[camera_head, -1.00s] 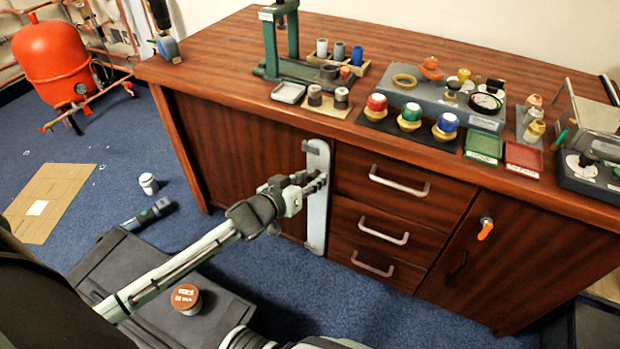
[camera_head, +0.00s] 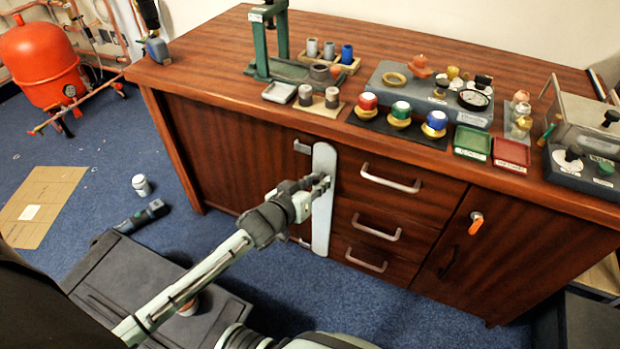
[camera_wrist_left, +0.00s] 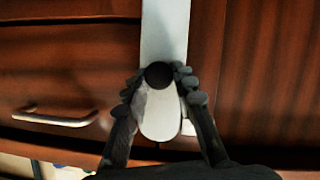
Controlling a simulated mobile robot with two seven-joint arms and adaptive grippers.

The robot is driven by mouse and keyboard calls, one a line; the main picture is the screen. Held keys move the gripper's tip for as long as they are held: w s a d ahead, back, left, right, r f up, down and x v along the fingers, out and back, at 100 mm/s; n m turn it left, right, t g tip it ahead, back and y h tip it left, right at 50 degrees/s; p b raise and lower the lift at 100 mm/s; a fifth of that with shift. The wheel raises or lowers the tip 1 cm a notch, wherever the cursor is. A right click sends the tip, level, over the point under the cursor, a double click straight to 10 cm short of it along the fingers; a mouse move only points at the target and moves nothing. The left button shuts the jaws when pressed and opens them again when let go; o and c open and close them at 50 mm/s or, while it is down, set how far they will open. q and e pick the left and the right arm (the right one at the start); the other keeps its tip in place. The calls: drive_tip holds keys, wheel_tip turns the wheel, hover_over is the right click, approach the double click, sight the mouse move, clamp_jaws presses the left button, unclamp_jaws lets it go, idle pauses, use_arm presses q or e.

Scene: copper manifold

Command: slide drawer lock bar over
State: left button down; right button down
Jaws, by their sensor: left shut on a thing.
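The lock bar (camera_head: 322,225) is a pale grey upright bar on the cabinet front, at the left ends of the drawers. It also shows in the left wrist view (camera_wrist_left: 165,30), with a dark round knob (camera_wrist_left: 158,75) and a pale rounded handle piece (camera_wrist_left: 160,115). My left gripper (camera_head: 324,184) is shut on the bar's handle, with its fingers (camera_wrist_left: 158,88) on both sides in the wrist view. Dark brackets (camera_head: 302,146) show just left of the bar. Three drawers with metal handles (camera_head: 391,178) lie to its right. My right gripper is not in view.
The wooden cabinet top (camera_head: 215,60) carries a green press (camera_head: 270,50), coloured caps (camera_head: 400,112), a gauge box (camera_head: 420,92) and green and red trays (camera_head: 472,142). A right door has an orange key (camera_head: 476,222). Blue carpet (camera_head: 400,310) lies in front.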

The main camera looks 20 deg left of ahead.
use_arm(q)
drive_tip(key=shift+d, duration=0.3)
drive_tip(key=c, duration=1.2)
unclamp_jaws()
drive_tip(key=shift+s, duration=0.1)
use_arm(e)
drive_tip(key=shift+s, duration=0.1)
use_arm(q)
drive_tip(key=v, duration=1.2)
drive_tip(key=s+a+f+m+g+y, duration=0.1)
drive_tip(key=s+f+g, duration=0.2)
drive_tip(key=s+f, duration=0.1)
drive_tip(key=s+a+f+m+g+y, duration=0.1)
drive_tip(key=s+f+g, duration=0.3)
drive_tip(key=s+f, duration=0.1)
drive_tip(key=s+a+f+m+g+p, duration=0.1)
drive_tip(key=s+a+f+g, duration=0.1)
drive_tip(key=s+f, duration=0.3)
drive_tip(key=shift+s+f+g+y, duration=0.1)
drive_tip(key=shift+f+g+y, duration=0.3)
drive_tip(key=shift+f+g, duration=0.3)
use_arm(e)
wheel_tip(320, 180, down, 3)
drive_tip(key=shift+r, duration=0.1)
